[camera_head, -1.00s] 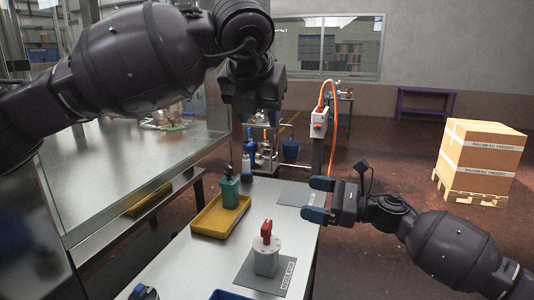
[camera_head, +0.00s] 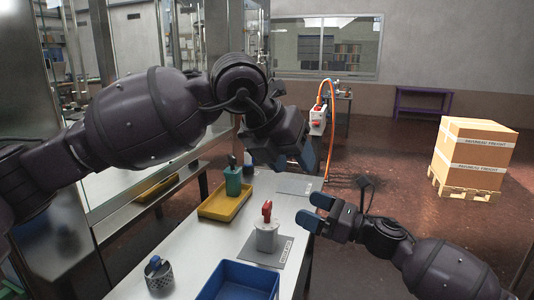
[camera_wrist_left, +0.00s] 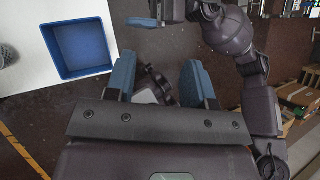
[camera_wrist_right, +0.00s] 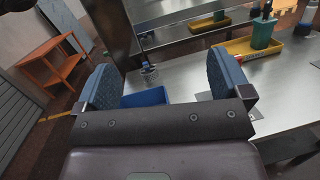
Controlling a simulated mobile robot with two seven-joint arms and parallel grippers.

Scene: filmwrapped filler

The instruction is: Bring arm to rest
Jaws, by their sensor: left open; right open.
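My left gripper (camera_head: 297,160) hangs in the air above the right side of the bench in the head view, with its blue fingers apart and nothing between them. In the left wrist view its fingers (camera_wrist_left: 160,82) are spread, over the floor beside the bench. My right gripper (camera_head: 315,211) is lower, at the bench's right edge, open and empty. In the right wrist view its fingers (camera_wrist_right: 165,88) are wide apart, with the bench beyond them.
The bench (camera_head: 190,250) carries a blue bin (camera_head: 240,283), a yellow tray (camera_head: 212,208) with a green container (camera_head: 233,180), a white container with a red top (camera_head: 267,236) on a grey mat, and a mesh cup (camera_head: 159,279). Stacked cartons (camera_head: 473,158) stand far right.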

